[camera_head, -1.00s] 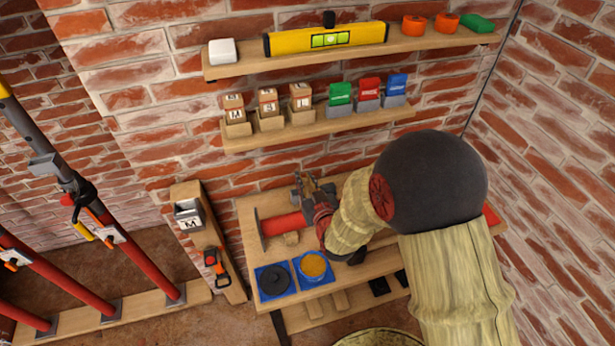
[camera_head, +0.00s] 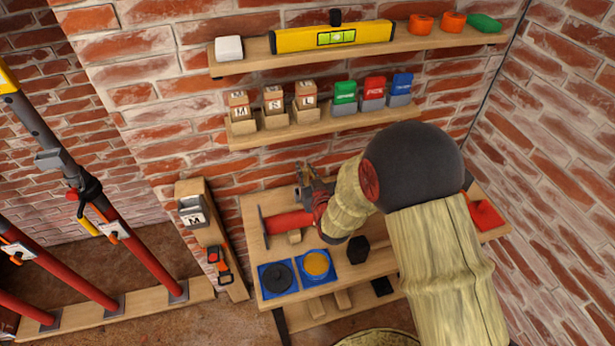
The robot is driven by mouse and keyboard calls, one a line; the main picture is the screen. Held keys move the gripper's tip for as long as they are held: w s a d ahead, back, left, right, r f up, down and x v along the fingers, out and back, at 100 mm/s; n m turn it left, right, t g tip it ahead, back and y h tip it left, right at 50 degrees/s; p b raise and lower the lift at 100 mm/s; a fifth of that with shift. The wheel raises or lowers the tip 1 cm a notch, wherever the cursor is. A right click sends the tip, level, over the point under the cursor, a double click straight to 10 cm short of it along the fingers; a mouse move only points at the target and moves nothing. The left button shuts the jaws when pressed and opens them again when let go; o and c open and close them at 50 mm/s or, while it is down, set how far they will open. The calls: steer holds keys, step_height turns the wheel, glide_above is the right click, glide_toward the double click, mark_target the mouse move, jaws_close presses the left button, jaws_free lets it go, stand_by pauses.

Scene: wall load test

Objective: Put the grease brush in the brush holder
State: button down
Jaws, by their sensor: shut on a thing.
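My gripper (camera_head: 307,177) is over the back of the wooden workbench (camera_head: 251,218), near the wall and behind a red cylinder lying on the bench. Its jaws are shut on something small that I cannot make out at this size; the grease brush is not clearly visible. A dark, angular holder-like block (camera_head: 358,249) stands on the bench in front of my arm; I cannot tell if it is the brush holder. An open tin of orange-yellow grease (camera_head: 317,263) sits on a blue base at the bench's front left.
A dark round lid (camera_head: 278,277) lies on a blue base left of the tin. The red cylinder (camera_head: 288,223) has a flat end plate. A red item (camera_head: 486,214) lies at the bench's right. A shelf of boxes (camera_head: 325,129) hangs above. My arm covers the bench's middle.

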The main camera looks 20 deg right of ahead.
steer(key=shift+r+x, duration=0.25)
steer(key=shift+x, duration=1)
steer(key=shift+r+x, duration=0.25)
steer(key=shift+x, duration=1)
steer(key=shift+w, duration=0.1)
steer(key=shift+b, duration=0.6)
steer(key=shift+f+b, duration=2.25)
steer(key=shift+b, duration=0.35)
steer(key=c, duration=1.7)
jaws_free()
steer(key=o, duration=0.4)
steer(key=shift+o, duration=1.1)
